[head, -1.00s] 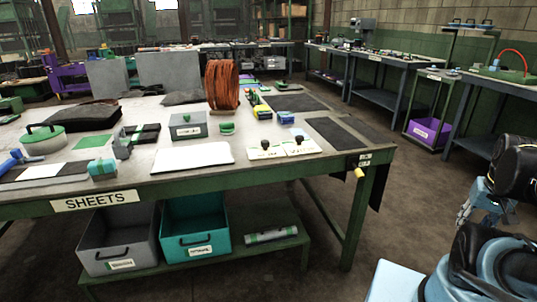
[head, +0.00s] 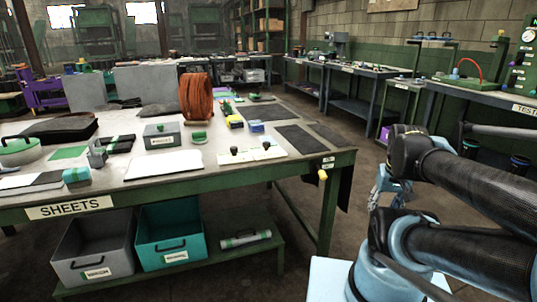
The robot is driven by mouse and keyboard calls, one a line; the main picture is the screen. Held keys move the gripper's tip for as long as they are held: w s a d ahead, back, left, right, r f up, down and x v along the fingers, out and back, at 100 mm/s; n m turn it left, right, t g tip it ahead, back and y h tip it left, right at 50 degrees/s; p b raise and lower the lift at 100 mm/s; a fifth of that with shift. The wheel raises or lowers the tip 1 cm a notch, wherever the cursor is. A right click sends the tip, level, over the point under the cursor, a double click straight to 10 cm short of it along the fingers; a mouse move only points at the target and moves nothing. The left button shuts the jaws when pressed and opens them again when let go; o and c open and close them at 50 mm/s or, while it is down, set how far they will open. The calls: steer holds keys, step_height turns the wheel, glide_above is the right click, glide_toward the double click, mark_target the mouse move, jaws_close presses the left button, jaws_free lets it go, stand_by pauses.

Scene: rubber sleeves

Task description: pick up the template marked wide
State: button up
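Two pale templates with dark knobs lie side by side near the front right of the sheets table: a left template (head: 235,157) and a right template (head: 267,152). Their markings are too small to read, so I cannot tell which is marked wide. My gripper (head: 380,195) hangs right of the table, beyond its right edge and apart from both templates. Its fingers are small and partly behind my arm, so their opening is unclear.
The sheets table (head: 200,184) has a yellow-handled item (head: 322,175) at its right corner. Grey (head: 95,250) and teal (head: 170,237) bins sit below. Floor right of the table is clear.

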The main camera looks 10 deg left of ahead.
steer(key=w+a+r+n+g+y, duration=0.2)
steer(key=w+a+r+n+y, duration=0.2)
steer(key=w+a+r+n, duration=1.55)
steer(key=n+g, duration=0.2)
glide_above(269, 142)
steer(key=d, duration=0.2)
steer(key=shift+m, duration=0.25)
steer(key=f, duration=0.5)
steer(key=shift+w+d+f, duration=0.2)
steer(key=shift+f, duration=0.05)
steer(key=shift+t, duration=0.3)
steer(key=shift+x, duration=3.25)
steer(key=shift+w, duration=0.2)
jaws_close()
